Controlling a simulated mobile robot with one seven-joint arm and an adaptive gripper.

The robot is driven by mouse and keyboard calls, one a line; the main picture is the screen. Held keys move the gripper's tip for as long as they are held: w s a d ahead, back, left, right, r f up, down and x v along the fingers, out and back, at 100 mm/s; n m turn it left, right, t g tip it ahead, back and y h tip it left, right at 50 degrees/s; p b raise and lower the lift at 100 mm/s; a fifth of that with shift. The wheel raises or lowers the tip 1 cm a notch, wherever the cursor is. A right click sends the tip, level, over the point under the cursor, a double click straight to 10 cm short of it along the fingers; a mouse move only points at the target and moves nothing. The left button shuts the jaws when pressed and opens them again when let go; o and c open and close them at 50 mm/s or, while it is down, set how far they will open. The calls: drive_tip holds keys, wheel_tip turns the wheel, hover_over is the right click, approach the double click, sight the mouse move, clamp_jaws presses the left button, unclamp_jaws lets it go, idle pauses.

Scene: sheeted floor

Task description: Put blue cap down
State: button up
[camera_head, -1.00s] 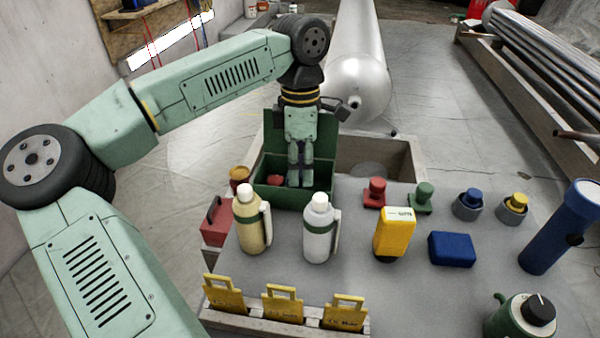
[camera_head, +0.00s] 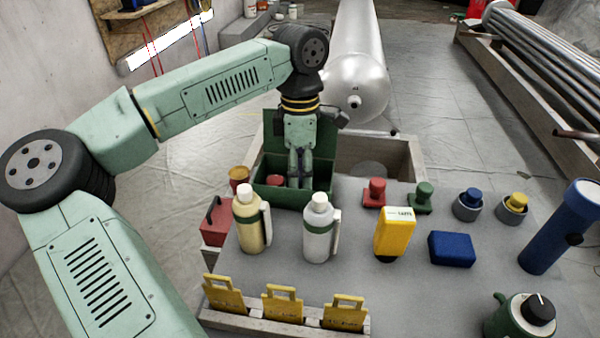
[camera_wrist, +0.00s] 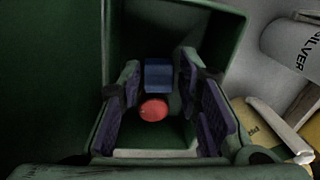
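My gripper (camera_head: 300,180) reaches down into the open green box (camera_head: 270,197), behind the two bottles. In the wrist view its fingers (camera_wrist: 160,110) stand apart inside the box. A small blue, block-like piece (camera_wrist: 158,75) lies between them, with gaps at both sides; it seems to be the blue cap, resting on the box floor. A rounded red piece (camera_wrist: 153,110) lies right beside it, nearer the lower edge of the view. The head view shows red in the box (camera_head: 275,180), but the fingers and box wall hide the blue piece.
A cream bottle (camera_head: 252,225) and a white bottle (camera_head: 320,230) stand in front of the box. A yellow device (camera_head: 394,233), blue case (camera_head: 452,248) and several coloured knobs stand to the right. The box's raised lid (camera_head: 272,140) is close behind my gripper.

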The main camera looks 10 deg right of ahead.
wheel_tip(320, 180, up, 12)
drive_tip(key=w, duration=0.1)
drive_tip(key=shift+d, duration=0.2)
